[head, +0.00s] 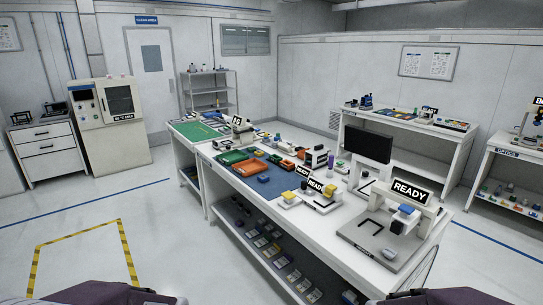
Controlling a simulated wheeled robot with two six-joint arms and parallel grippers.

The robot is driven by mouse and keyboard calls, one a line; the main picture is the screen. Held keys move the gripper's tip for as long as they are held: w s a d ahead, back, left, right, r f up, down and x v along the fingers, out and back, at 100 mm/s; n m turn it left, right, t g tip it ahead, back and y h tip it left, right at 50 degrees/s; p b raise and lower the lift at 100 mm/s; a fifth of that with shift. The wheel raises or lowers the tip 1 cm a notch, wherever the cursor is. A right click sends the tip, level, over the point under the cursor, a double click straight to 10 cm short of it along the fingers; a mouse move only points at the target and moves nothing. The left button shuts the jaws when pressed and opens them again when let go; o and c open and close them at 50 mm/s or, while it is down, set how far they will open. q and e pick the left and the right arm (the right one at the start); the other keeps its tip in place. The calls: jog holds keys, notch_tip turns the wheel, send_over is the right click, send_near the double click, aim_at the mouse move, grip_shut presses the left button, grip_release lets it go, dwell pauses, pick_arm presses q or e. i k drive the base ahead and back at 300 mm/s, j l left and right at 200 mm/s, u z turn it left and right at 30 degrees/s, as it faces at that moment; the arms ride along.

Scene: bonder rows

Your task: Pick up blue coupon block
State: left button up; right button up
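Several blue pieces are in view, and I cannot tell which is the coupon block. One small blue piece (263,179) lies on the blue mat (283,188) on the long white table. My arm links show only at the bottom left and bottom right edges. Neither gripper is in view.
The long white table (228,178) carries orange trays (233,156), a green tray (236,168), a dark monitor (371,147) and another READY machine (314,192). Its lower shelf holds several small items. Yellow-black tape (82,237) marks open floor at left.

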aim_at(263, 178)
jog(key=i+u, duration=0.1)
jog(key=i, duration=0.45)
jog(key=i+l+u, duration=0.1)
jog(key=i, duration=0.4)
jog(key=i+l+u, duration=0.1)
jog(key=i, duration=0.45)
